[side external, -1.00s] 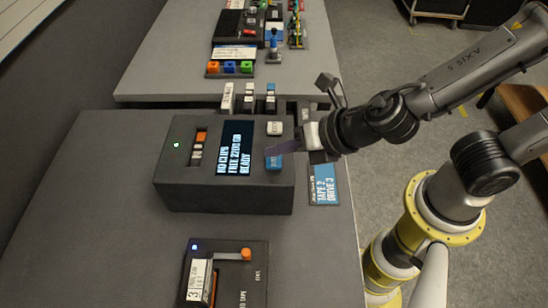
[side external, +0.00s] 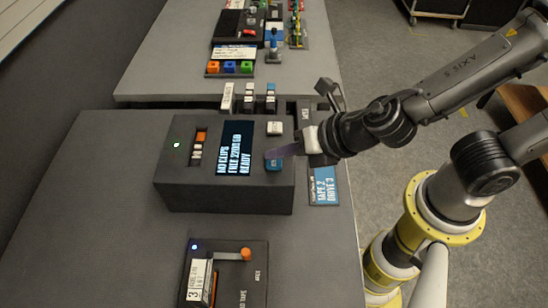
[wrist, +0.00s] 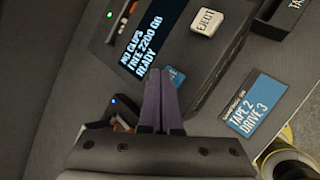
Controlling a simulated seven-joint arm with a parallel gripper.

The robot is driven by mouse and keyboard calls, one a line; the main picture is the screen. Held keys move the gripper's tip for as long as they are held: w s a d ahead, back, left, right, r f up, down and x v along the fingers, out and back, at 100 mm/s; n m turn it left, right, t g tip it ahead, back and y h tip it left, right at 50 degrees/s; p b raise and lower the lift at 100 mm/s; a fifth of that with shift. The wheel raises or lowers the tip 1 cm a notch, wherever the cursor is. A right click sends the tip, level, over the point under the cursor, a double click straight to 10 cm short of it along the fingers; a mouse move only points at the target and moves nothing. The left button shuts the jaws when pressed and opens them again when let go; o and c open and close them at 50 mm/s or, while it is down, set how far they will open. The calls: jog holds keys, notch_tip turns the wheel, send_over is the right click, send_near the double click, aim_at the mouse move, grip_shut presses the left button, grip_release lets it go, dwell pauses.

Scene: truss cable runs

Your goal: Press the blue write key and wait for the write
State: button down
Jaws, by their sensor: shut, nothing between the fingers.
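The blue write key (side external: 273,164) is on the right end of the dark drive unit (side external: 225,200), in front of the white eject key (side external: 274,128). In the wrist view only a corner of the blue key (wrist: 172,75) shows; my fingers hide the rest. My gripper (side external: 270,154) is shut and empty, with its fingertips at the blue key in the side view. I cannot tell whether they touch it. The drive's screen (side external: 235,148) reads "NO CLIPS FREE 2200 GB READY". My gripper also shows in the wrist view (wrist: 161,80).
A blue label "TAPE 2 DRIVE 3" (side external: 323,186) lies right of the drive. A second dark unit (side external: 228,272) with an orange-knobbed lever stands at the front. Tape cartridges (side external: 249,96) stand behind the drive. The left of the table is clear.

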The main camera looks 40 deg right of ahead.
aim_at(279, 164)
jog(key=shift+f, duration=0.55)
dwell(1.0)
jog(key=shift+r, duration=0.95)
jog(key=shift+r, duration=0.1)
jog(key=shift+r, duration=2.4)
